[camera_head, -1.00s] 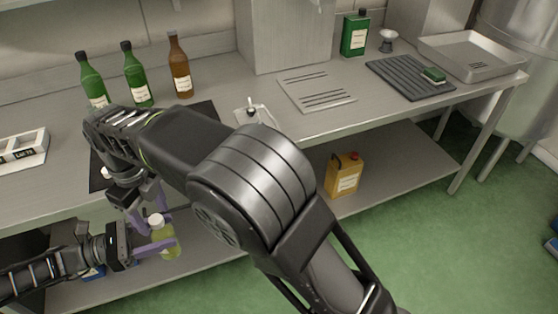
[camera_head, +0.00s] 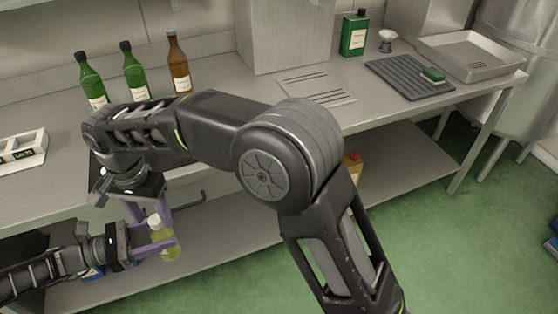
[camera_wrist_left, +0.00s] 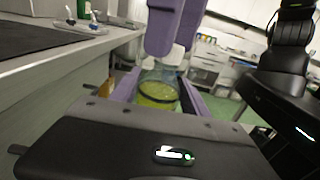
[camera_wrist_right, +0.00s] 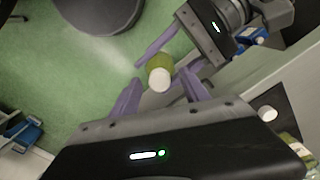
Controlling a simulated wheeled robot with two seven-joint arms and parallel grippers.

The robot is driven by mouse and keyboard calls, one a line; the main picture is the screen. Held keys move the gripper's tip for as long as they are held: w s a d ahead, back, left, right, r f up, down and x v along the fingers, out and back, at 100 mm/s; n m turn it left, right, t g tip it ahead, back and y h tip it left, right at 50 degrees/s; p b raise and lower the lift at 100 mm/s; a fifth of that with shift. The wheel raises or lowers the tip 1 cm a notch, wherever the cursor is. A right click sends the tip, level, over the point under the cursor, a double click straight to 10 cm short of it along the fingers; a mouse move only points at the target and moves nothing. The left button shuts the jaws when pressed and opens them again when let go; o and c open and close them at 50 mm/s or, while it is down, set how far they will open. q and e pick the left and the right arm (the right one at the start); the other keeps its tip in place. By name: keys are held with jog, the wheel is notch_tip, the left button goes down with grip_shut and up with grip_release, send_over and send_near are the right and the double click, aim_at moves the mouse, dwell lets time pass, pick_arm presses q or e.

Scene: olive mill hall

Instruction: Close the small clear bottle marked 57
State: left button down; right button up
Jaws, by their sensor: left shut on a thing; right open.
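The small clear bottle (camera_head: 166,241) holds yellow-green liquid and has a white cap (camera_head: 154,220) at its top. My left gripper (camera_head: 157,246) is shut on the bottle's body and holds it in front of the bench edge. In the left wrist view the bottle (camera_wrist_left: 158,92) stands between the left fingers. My right gripper (camera_head: 148,208) is open just above the bottle. In the right wrist view the cap (camera_wrist_right: 159,79) shows from above, with the right gripper's fingers apart on either side. The mark 57 cannot be read, and I cannot tell how tightly the cap sits.
Two green bottles (camera_head: 135,75) and a brown bottle (camera_head: 178,65) stand at the back of the bench. A white rack (camera_head: 22,150) is at the left. A small white round thing (camera_wrist_right: 267,114) lies on the bench. A yellow can (camera_head: 352,166) on the lower shelf is partly hidden by my right arm.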

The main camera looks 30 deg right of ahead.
jog(key=n, duration=0.5)
jog(key=shift+d, duration=0.1)
jog(key=n, duration=0.5)
jog(key=shift+r, duration=0.2)
notch_tip(320, 180, up, 7)
jog(key=shift+f, duration=0.1)
jog(key=shift+w+d+f+n, duration=0.25)
jog(key=shift+w+f, duration=0.1)
jog(key=shift+f, duration=0.3)
jog(key=shift+w+d+f+n, duration=0.15)
jog(key=shift+w+d+f, duration=0.15)
jog(key=shift+f, duration=0.3)
jog(key=w+d+f+m, duration=0.15)
jog(key=d+f, duration=0.25)
jog(key=d, duration=0.8)
jog(key=d+f+m, duration=0.3)
jog(key=d+f, duration=0.1)
jog(key=d, duration=0.7)
jog(key=s+d+r+m, duration=0.3)
jog(key=d+r+m, duration=0.3)
jog(key=m, duration=0.2)
jog(key=shift+s+d+r+m, duration=0.25)
jog(key=shift+s+r+m, duration=0.05)
jog(key=shift+r+m, duration=0.05)
